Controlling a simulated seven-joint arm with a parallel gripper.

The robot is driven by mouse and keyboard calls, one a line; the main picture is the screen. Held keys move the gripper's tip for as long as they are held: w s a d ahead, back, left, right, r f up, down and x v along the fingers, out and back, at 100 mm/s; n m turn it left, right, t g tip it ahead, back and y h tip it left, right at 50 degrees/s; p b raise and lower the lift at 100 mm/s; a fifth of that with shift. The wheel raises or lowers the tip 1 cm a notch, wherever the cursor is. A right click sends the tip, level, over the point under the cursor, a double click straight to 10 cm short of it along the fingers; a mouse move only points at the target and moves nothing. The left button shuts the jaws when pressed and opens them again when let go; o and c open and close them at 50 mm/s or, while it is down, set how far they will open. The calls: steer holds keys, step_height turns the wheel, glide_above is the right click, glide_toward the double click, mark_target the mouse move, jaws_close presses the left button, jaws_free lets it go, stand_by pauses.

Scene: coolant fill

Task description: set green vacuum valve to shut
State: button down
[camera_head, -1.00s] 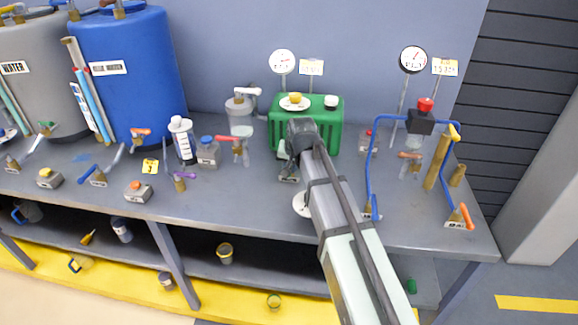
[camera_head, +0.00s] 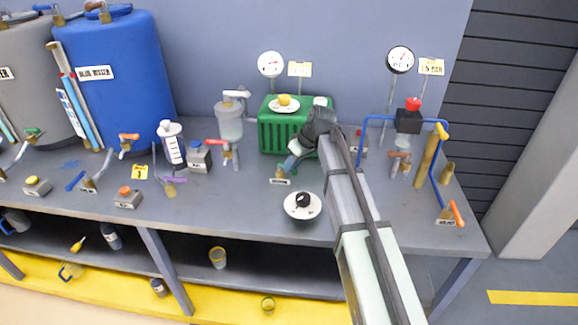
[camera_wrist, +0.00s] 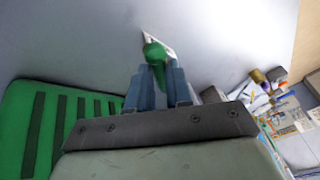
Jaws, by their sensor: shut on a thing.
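The green vacuum valve stands on the bench in front of the green pump box (camera_head: 288,135). Its green handle (camera_wrist: 155,52) shows between my fingertips in the wrist view, and its base (camera_head: 281,181) with a white label shows in the head view. My gripper (camera_head: 291,163) reaches down beside the front of the box and is shut on the handle. The gripper (camera_wrist: 160,75) shows both blue-grey fingers close against the handle in the wrist view. The fingers hide part of the valve, and its exact handle angle is hard to tell.
A round white dish (camera_head: 302,212) with a black knob sits in front of the valve. A clear jar (camera_head: 230,125) and a red-handled valve (camera_head: 224,148) stand left of the box. A blue pipe frame (camera_head: 366,130) with a red-topped black unit (camera_head: 408,120) stands right.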

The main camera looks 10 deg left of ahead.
steer(key=shift+w+d+n+g, duration=0.1)
steer(key=shift+w+n+g, duration=0.4)
steer(key=shift+n, duration=0.65)
steer(key=shift+w+d+n+g, duration=0.1)
steer(key=shift+w+n+g, duration=0.4)
steer(key=shift+n, duration=0.7)
steer(key=shift+w+d+n+g, duration=0.1)
steer(key=shift+w+n+g, duration=0.4)
steer(key=shift+n, duration=0.65)
steer(key=shift+h, duration=0.3)
steer(key=c, duration=1)
jaws_free()
steer(key=shift+c, duration=0.2)
steer(key=v, duration=1.3)
steer(key=shift+d+r, duration=0.25)
steer(key=shift+r, duration=0.1)
steer(key=shift+w, duration=0.1)
